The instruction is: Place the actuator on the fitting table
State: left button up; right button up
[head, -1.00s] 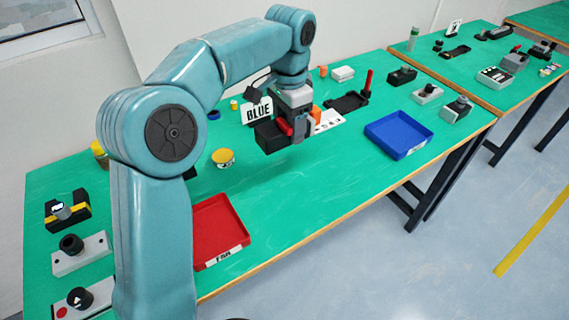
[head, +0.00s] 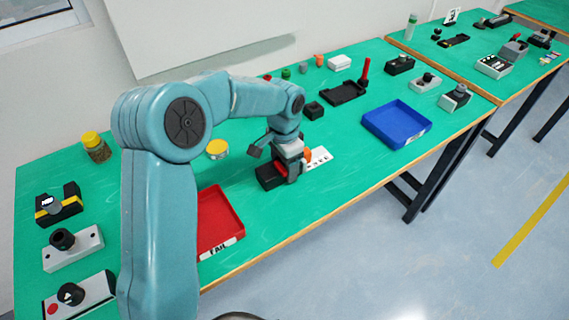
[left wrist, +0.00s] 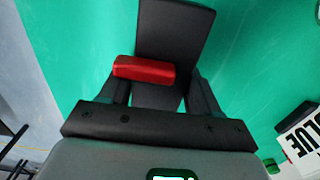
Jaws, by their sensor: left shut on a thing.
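The held piece, which I take to be the actuator (head: 268,176), is a black block with a red bar. My left gripper (head: 293,172) is shut on it, low over the green table (head: 345,145); I cannot tell whether it touches the top. In the left wrist view the fingers stand on both sides of the black piece (left wrist: 175,35), its red bar (left wrist: 144,69) between them. No label shows which table is the fitting table. My right gripper is not in view.
A white plate with holes (head: 318,157) lies just right of the gripper. A red tray (head: 222,240) is to the left, a blue tray (head: 412,133) to the right. A black fixture with a red lever (head: 345,92) stands behind.

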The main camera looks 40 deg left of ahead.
pick_arm(q)
jog(key=shift+s+r, duration=0.1)
jog(key=shift+r, duration=0.05)
jog(key=o, duration=1.4)
jog(key=shift+f, duration=0.25)
jog(key=shift+r, duration=0.15)
jog(key=shift+r, duration=0.3)
notch_tip(320, 180, up, 12)
jog(key=shift+f+p, duration=0.2)
jog(key=shift+p, duration=0.2)
